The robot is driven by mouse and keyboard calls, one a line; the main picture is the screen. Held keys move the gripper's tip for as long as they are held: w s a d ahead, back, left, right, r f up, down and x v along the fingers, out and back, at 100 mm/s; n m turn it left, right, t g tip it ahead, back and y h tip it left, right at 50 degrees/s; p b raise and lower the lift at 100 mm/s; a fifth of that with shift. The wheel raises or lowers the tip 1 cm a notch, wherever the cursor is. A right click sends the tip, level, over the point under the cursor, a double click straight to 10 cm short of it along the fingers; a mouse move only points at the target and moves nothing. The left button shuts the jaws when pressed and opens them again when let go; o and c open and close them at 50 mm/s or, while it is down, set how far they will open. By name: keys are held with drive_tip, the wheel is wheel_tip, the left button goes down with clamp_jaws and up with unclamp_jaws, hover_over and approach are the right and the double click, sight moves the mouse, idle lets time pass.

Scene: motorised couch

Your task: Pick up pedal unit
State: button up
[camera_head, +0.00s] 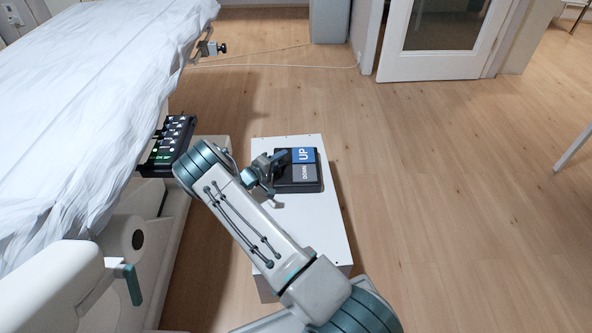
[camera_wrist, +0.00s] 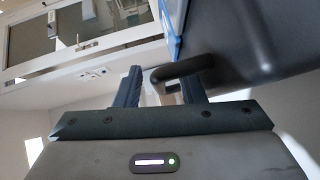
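The pedal unit (camera_head: 310,180) is a black block with a blue "UP" pad and a dark grey "DOWN" pad. It lies on top of a white box (camera_head: 322,222). My gripper (camera_head: 272,165) is at its left side, partly hidden by my wrist. In the wrist view the two fingers of my gripper (camera_wrist: 160,88) stand apart. The pedal unit's dark surface (camera_wrist: 235,45) fills the upper right there. Its black bar handle (camera_wrist: 186,68) bends down beyond the fingertips, its curved end between them in the picture. I cannot tell whether they touch.
A couch with a white sheet (camera_head: 90,90) fills the left side. Wooden floor (camera_head: 430,180) is clear to the right. A cable (camera_head: 280,65) lies on the floor near a white door (camera_head: 440,65).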

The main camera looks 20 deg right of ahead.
clamp_jaws()
idle(1.2)
drive_tip(key=shift+r, duration=0.15)
